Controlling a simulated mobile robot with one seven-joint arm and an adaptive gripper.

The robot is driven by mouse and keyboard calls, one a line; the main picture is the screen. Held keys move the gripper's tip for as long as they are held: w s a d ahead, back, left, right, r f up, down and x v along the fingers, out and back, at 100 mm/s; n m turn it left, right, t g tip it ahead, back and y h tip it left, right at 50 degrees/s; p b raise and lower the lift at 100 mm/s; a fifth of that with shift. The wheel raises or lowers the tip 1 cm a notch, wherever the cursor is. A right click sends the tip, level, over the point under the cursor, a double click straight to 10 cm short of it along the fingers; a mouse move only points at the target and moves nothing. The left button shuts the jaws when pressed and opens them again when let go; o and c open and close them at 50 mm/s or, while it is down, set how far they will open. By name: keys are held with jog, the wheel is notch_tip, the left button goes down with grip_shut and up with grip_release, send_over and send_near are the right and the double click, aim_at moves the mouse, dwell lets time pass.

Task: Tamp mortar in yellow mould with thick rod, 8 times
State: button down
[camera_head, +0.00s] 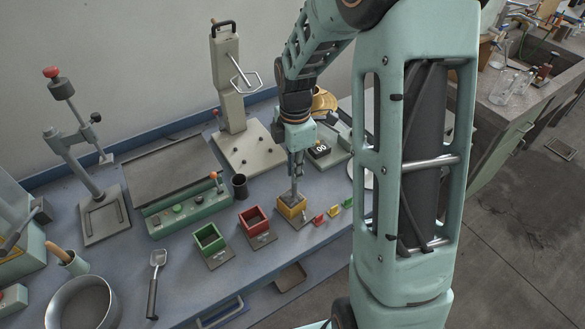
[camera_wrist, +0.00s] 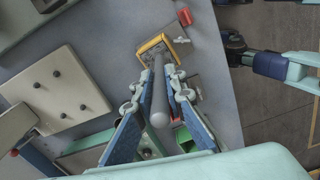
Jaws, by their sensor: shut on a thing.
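The yellow mould (camera_head: 282,211) stands near the front edge of the blue bench, right of the red mould; it also shows in the wrist view (camera_wrist: 143,52). Greyish mortar appears inside it, mostly too small to make out. My gripper (camera_head: 297,160) is above the yellow mould and shut on the thick grey rod (camera_head: 294,187). In the wrist view the rod (camera_wrist: 159,112) lies between the fingers of my gripper (camera_wrist: 160,84), its far end at the mould. The rod's lower end is at or inside the mould opening; its depth cannot be told.
The red mould (camera_head: 251,214) and green mould (camera_head: 207,231) stand to the left. Small coloured blocks (camera_head: 334,211) lie right of the yellow mould. A black cup (camera_head: 240,187), a scale (camera_head: 322,149) and a tall press (camera_head: 228,90) stand behind. A scoop (camera_head: 155,275) lies front left.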

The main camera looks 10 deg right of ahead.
notch_tip(320, 180, down, 3)
jog(key=shift+f+b, duration=0.1)
jog(key=shift+b, duration=0.65)
jog(key=r+p, duration=0.3)
jog(key=r, duration=0.1)
jog(key=shift+w+a, duration=0.15)
jog(key=shift+a, duration=0.2)
jog(key=shift+w, duration=0.1)
notch_tip(320, 180, down, 4)
jog(key=b, duration=0.2)
notch_tip(320, 180, up, 4)
jog(key=p, duration=0.3)
